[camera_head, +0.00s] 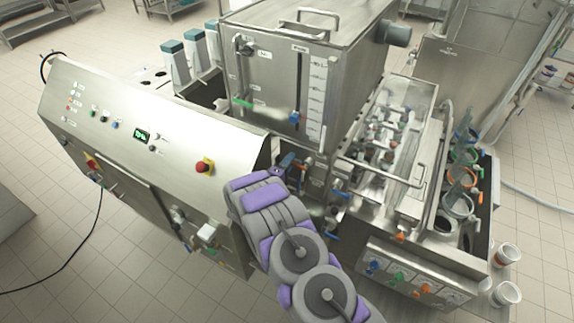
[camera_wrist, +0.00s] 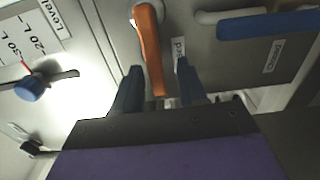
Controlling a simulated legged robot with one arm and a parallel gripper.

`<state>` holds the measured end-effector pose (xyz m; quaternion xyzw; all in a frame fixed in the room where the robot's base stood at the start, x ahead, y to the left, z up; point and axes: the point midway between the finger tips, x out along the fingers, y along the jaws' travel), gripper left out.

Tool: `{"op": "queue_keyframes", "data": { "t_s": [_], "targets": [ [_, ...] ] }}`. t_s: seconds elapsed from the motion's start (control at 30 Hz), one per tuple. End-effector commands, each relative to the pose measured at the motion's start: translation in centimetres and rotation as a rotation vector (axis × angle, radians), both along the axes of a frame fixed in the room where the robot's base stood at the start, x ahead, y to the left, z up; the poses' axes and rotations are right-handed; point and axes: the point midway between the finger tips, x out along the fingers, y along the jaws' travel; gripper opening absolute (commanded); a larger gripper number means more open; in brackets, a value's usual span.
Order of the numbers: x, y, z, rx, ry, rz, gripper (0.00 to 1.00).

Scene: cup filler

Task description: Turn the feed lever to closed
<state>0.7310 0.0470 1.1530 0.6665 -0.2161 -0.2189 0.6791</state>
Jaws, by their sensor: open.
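The orange lever (camera_wrist: 148,42) hangs down from its pivot on the steel panel in the wrist view, close to a small label that seems to read "Feed" (camera_wrist: 179,48). My gripper (camera_wrist: 159,67) is open, with one dark finger on each side of the lever's lower end. The lever's tip lies between the fingers, and a gap shows on both sides. In the head view my purple and grey arm reaches to the machine's front below the tank, and hides most of the lever area.
A blue lever (camera_wrist: 265,23) lies sideways on the panel, right of the orange one. A blue knob (camera_wrist: 30,89) sits by the level scale (camera_wrist: 30,40) on the left. In the head view, the steel tank (camera_head: 275,75) stands above and the control console (camera_head: 150,125) stands left of my arm.

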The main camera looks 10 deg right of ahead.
Motion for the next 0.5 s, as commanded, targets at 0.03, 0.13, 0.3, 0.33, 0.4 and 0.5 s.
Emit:
{"op": "queue_keyframes", "data": {
  "t_s": [0.03,0.13,0.3,0.33,0.4,0.5],
  "targets": [
    [-0.1,0.0,0.0,0.001,0.001,-0.001,0.41],
    [-0.5,0.3,-0.1,0.002,0.001,0.000,0.41],
    [-2.6,2.3,-0.1,0.001,0.000,0.005,0.41],
    [-3.2,2.7,-0.2,0.001,0.002,0.004,0.41],
    [-4.5,3.7,-0.3,-0.002,0.003,0.005,0.41],
    [-6.2,5.2,-0.3,-0.004,0.000,0.004,0.41]
  ]
}}
